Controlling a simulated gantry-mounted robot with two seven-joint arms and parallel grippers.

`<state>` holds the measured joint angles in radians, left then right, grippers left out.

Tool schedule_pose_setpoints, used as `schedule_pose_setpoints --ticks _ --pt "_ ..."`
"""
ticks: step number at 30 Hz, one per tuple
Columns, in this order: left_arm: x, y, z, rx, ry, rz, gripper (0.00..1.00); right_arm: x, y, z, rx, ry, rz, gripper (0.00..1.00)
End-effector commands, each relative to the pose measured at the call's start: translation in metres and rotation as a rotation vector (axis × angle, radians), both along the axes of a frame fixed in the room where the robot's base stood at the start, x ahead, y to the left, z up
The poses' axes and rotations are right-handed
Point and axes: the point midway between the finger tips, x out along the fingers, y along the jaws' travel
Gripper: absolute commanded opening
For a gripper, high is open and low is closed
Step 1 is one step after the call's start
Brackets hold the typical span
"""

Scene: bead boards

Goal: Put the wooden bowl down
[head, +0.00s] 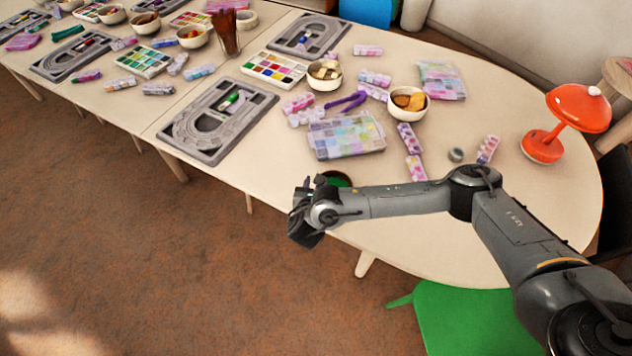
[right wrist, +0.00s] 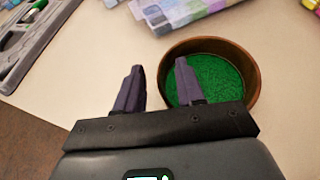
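The wooden bowl (right wrist: 250,90) is brown and round, with a green inside. It looks upright on the pale table close to the near edge; I cannot make out its base. In the head view the bowl (head: 337,179) is partly hidden behind my right arm and gripper. My right gripper (right wrist: 159,67) is open, its fingers well apart. In the wrist view one finger overlaps the bowl's inside and the other is left of it, outside, with the left rim between them. I see no contact with the rim. My left gripper is in neither view.
A grey bead board (head: 217,118) lies left of the bowl. A clear bead box (head: 346,137) lies behind it. Small white bowls (head: 409,103), bead tubes and a red lamp (head: 567,118) stand farther back and right. The table front around the bowl is mostly clear.

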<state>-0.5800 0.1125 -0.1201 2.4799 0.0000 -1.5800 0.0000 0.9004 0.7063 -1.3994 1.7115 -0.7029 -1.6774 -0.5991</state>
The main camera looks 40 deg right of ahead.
Motion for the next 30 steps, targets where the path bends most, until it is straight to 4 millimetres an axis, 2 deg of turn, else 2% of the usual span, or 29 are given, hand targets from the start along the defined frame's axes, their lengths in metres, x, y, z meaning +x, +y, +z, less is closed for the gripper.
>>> schedule_pose_setpoints --ticks 9,18,30 --pt "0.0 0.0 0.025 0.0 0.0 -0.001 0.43 -0.037 0.034 0.026 0.004 0.003 0.003 0.38" --pt "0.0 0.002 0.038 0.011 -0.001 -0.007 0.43 -0.066 0.062 0.044 0.003 0.001 0.001 0.38" --pt "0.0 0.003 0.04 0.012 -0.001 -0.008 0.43 -0.075 0.07 0.049 0.002 0.0 0.0 0.38"
